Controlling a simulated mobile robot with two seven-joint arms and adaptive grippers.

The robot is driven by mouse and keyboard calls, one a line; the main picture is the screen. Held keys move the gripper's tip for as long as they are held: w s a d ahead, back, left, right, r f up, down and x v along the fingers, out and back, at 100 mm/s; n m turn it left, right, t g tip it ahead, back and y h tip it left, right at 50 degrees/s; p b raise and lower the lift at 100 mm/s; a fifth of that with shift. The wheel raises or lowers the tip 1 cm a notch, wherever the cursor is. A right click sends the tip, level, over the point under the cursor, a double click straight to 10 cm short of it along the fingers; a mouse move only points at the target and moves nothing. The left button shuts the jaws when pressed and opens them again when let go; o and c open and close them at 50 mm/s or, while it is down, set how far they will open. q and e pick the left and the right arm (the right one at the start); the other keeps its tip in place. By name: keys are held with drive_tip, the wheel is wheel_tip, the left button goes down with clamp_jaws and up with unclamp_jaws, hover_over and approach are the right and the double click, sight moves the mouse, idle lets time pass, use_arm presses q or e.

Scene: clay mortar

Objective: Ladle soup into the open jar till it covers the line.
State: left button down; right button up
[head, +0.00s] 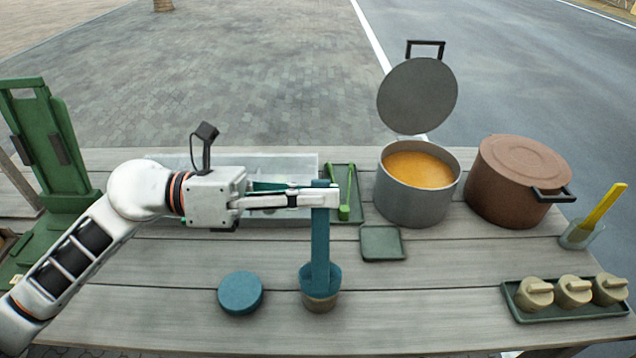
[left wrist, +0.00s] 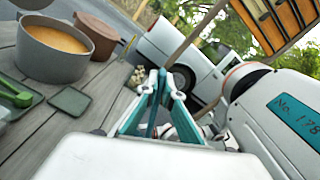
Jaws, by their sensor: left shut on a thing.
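My left gripper (head: 326,197) is shut on the upper end of a teal ladle (head: 320,238), whose handle hangs upright. The ladle's lower end is at a small cup-shaped jar (head: 320,303) with a tan bottom, near the table's front. I cannot tell how deep the ladle sits in it, and neither the jar's inside nor its line shows. Orange soup (head: 418,170) fills much of the open grey pot (head: 412,207); the pot also shows in the left wrist view (left wrist: 50,66).
A teal round lid (head: 240,293) lies left of the jar. A grey lid (head: 417,96) stands up behind the pot.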

use_arm(q)
drive_tip(key=s+m, duration=0.1)
drive_tip(key=s+f+m+b, duration=0.1)
drive_tip(key=s, duration=0.1)
drive_tip(key=s+m+b, duration=0.1)
drive_tip(key=s+m, duration=0.1)
drive_tip(key=shift+s+f, duration=0.2)
drive_tip(key=shift+f, duration=0.05)
drive_tip(key=shift+s+f+m, duration=0.15)
drive_tip(key=shift+s+m, duration=0.45)
drive_tip(key=shift+s, duration=0.25)
use_arm(e)
drive_tip(key=shift+s+d+f, duration=0.1)
drive_tip(key=shift+d+f, duration=0.1)
drive_tip(key=shift+f, duration=0.4)
drive_tip(key=shift+s+d+f, duration=0.1)
drive_tip(key=shift+d+f, duration=0.05)
drive_tip(key=shift+f, duration=0.45)
drive_tip(key=shift+w+r, duration=0.15)
drive_tip(key=shift+r, duration=0.05)
use_arm(q)
wheel_tip(320, 180, up, 5)
drive_tip(key=p, duration=0.2)
drive_tip(key=shift+p, duration=0.4)
use_arm(e)
drive_tip(key=r, duration=0.3)
drive_tip(key=shift+w+r, duration=0.2)
drive_tip(key=shift+w, duration=0.05)
